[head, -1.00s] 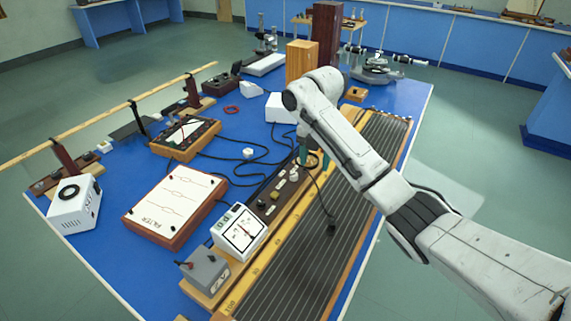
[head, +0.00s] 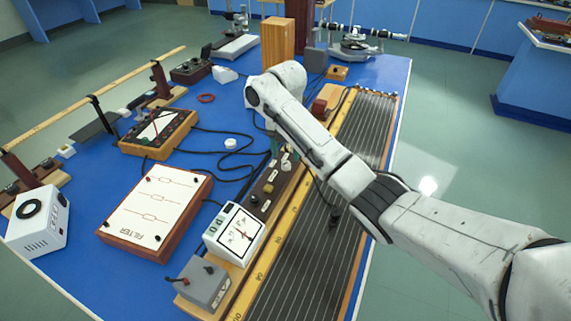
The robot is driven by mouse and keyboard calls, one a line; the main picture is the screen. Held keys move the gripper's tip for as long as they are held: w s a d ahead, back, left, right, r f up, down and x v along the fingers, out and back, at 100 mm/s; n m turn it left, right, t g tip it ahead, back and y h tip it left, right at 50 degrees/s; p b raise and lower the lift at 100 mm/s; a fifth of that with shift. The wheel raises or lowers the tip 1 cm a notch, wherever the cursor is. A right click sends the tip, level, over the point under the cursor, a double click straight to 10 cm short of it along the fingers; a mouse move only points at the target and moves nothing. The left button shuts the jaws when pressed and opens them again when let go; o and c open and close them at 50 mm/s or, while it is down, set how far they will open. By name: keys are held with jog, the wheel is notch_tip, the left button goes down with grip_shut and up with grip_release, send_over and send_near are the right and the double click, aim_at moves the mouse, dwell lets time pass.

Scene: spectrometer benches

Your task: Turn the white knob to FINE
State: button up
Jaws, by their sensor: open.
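A dark panel (head: 263,203) runs along the near side of a slide-wire board, with several small knobs on it. A small white knob (head: 286,165) stands toward its far end, beside my arm. Its pointer and any FINE lettering are too small to read. My gripper (head: 274,145) is partly hidden behind my forearm; its greenish fingers point down just beyond the white knob, over the far end of the panel. I cannot tell whether they touch anything.
A dial meter (head: 234,234) and grey box (head: 204,282) stand at the panel's near end. A FILTER box (head: 158,212) lies left. Black cables (head: 213,157) and a white round piece (head: 231,143) lie on the blue bench. A tall wooden block (head: 277,42) stands behind.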

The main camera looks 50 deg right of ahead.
aim_at(286, 163)
jog(key=shift+f, duration=1.9)
grip_shut()
